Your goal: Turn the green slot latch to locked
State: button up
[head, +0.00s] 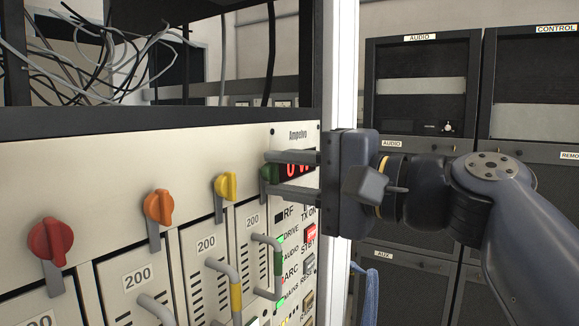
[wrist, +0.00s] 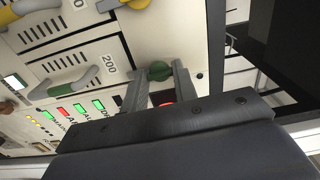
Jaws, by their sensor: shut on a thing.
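The green slot latch (head: 267,174) is the rightmost of the row of knobs on the rack's cream front panel, above a slot marked 200. My gripper (head: 268,176) reaches in from the right, its two grey fingers shut on the latch, one above and one below. In the wrist view the green latch (wrist: 160,71) shows between the fingertips of my gripper (wrist: 161,80). The fingers hide part of the latch and part of the red display behind it, so its exact angle is hard to tell.
Red (head: 51,240), orange (head: 158,206) and yellow (head: 225,186) latches sit to the left. Bent module handles (head: 232,287) stick out below. Labelled buttons (head: 311,234) lie under my gripper. A white rack post (head: 342,70) stands close by my wrist. Loose cables (head: 90,60) hang above.

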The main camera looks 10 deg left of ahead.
jog(key=shift+m, duration=0.4)
jog(key=o, duration=1)
jog(key=shift+d, duration=0.1)
jog(key=b+v, duration=0.2)
jog(key=v, duration=0.8)
jog(key=shift+d, duration=0.3)
jog(key=shift+s, duration=0.1)
jog(key=shift+a, duration=0.1)
